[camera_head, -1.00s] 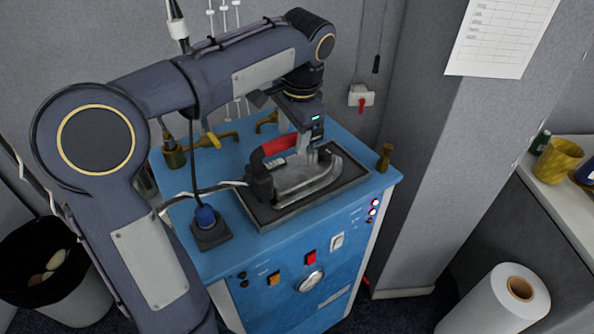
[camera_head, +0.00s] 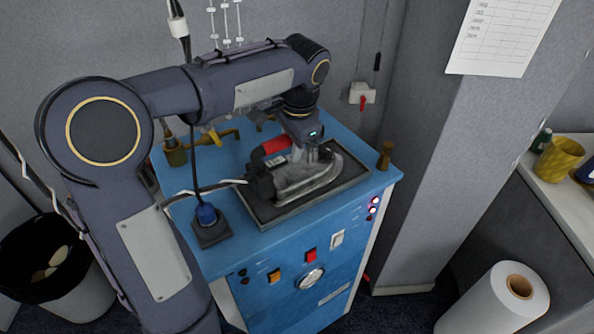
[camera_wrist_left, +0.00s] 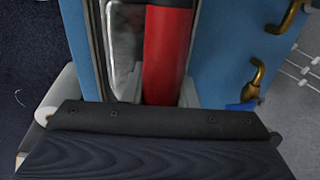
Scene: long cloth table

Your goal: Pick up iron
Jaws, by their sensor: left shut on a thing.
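The iron (camera_head: 308,180), with a grey metal body and a red handle (camera_head: 275,146), sits on the dark tray (camera_head: 351,181) on top of the blue cabinet. My left gripper (camera_head: 312,156) reaches down to the iron from above and is shut on its red handle. In the left wrist view the red handle (camera_wrist_left: 168,55) runs up from between the fingers, beside part of the grey body (camera_wrist_left: 125,45). The fingertips are mostly hidden by the wrist and handle. My right gripper is not in view.
A grey pillar (camera_head: 420,180) stands close on the right. A bin (camera_head: 60,270) is at the left.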

